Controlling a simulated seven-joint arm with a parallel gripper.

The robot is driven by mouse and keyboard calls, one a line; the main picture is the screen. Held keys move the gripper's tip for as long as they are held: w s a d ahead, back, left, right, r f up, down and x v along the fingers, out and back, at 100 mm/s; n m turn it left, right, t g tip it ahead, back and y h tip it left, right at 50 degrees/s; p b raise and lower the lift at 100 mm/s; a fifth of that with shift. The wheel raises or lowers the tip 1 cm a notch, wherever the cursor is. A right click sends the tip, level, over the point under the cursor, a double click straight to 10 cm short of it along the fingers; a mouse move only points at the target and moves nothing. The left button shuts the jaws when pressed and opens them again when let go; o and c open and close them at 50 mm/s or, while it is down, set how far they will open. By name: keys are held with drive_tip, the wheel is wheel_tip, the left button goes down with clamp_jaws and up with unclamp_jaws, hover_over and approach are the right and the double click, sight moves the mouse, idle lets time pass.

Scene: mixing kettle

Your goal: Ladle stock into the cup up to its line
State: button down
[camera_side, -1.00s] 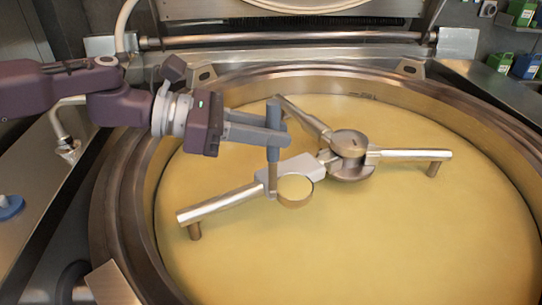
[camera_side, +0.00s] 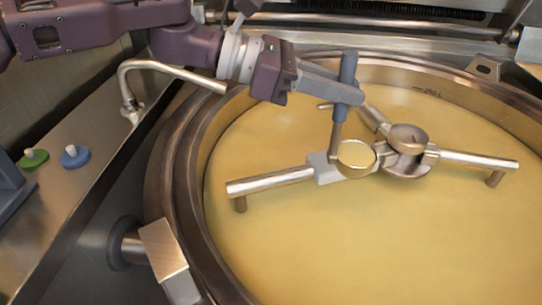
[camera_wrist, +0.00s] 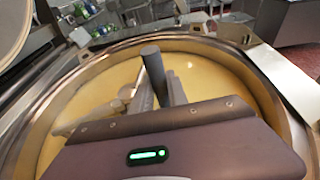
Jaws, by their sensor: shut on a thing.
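My gripper (camera_side: 343,88) is shut on the upright grey-blue handle (camera_side: 348,68) of the ladle. The ladle's steel shaft runs down to a round bowl (camera_side: 356,154), which shows yellow stock colour inside its rim. The bowl appears above the stock (camera_side: 350,240), in front of the mixer arm's grey block. In the wrist view the handle (camera_wrist: 150,58) stands between my fingers (camera_wrist: 158,90); the bowl cannot be made out there. The large steel kettle (camera_side: 182,205) holds the stock. I cannot make out the cup in either view.
The mixer's hub (camera_side: 408,140) and tubular arms (camera_side: 270,181) stand just above the stock beside the ladle. A bent steel spout (camera_side: 170,68) is at left. Green (camera_side: 33,158) and blue (camera_side: 74,156) knobs sit on the left counter. Open stock surface lies in front.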

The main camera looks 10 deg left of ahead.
drive_tip(key=shift+s+d+r+n+t, duration=0.4)
drive_tip(key=shift+d+r+n+t, duration=0.15)
drive_tip(key=shift+t, duration=0.25)
drive_tip(key=s+a+n+t+y, duration=0.3)
drive_tip(key=a+n+t+y, duration=0.2)
drive_tip(key=a, duration=0.5)
drive_tip(key=s+a+n+t+y, duration=0.3)
drive_tip(key=a+n+t+y, duration=0.3)
drive_tip(key=a+n, duration=0.2)
drive_tip(key=shift+s+a, duration=0.35)
drive_tip(key=shift+a, duration=0.9)
